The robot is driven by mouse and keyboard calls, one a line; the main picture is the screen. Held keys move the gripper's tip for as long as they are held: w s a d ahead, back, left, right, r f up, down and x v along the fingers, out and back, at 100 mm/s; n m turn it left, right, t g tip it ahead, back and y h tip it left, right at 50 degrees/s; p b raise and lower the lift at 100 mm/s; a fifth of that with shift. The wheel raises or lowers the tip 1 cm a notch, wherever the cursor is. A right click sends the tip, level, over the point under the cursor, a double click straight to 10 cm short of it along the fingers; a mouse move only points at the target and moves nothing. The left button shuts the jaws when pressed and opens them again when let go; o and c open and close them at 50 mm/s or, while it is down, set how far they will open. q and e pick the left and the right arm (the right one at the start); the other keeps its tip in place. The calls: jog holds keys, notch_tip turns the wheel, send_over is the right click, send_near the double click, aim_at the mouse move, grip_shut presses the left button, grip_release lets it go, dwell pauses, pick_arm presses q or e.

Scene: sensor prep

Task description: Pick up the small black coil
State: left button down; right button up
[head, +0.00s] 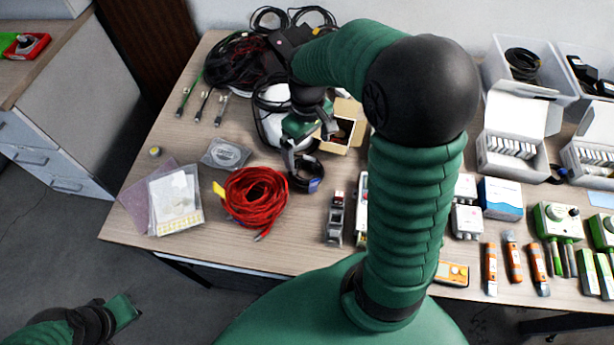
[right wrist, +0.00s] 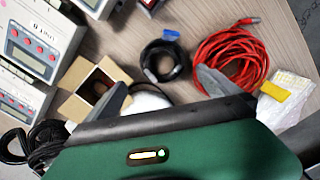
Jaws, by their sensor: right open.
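The small black coil (head: 318,168) lies on the table with a blue tag on it, right of the red cable coil. It also shows in the right wrist view (right wrist: 147,62), lying beyond and between the fingers. My right gripper (head: 308,150) is open and empty above and just behind the coil; one finger partly overlaps the coil's edge in the head view. In the right wrist view the fingers (right wrist: 163,92) are spread wide, with the coil apart from them. My left gripper (head: 118,312) is low at the bottom left, off the table; its fingers are unclear.
The red cable coil (head: 254,198) lies left of the black coil. An open cardboard box (head: 345,136) stands close behind right. A larger dark cable bundle (head: 240,62) and a white object (head: 272,128) are behind. Clear table lies in front of the coil.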

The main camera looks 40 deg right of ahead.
send_over(307, 177)
notch_tip(307, 177, down, 6)
jog(key=shift+w+r+b, duration=0.15)
jog(key=shift+r+b, duration=0.1)
jog(key=shift+b, duration=0.2)
jog(key=shift+a+f, duration=0.1)
jog(key=shift+f, duration=0.2)
jog(key=f+b, duration=0.1)
jog(key=f, duration=0.3)
jog(key=shift+s+f+b, duration=0.2)
jog(key=shift+b, duration=0.1)
jog(key=shift+w+d+f, duration=0.1)
jog(key=shift+d+f, duration=0.1)
jog(key=shift+f, duration=0.1)
jog(key=shift+r, duration=0.1)
jog(key=shift+c, duration=0.9)
jog(key=shift+a, duration=0.25)
jog(key=c, duration=0.7)
jog(key=shift+d, duration=0.1)
jog(key=c, duration=0.4)
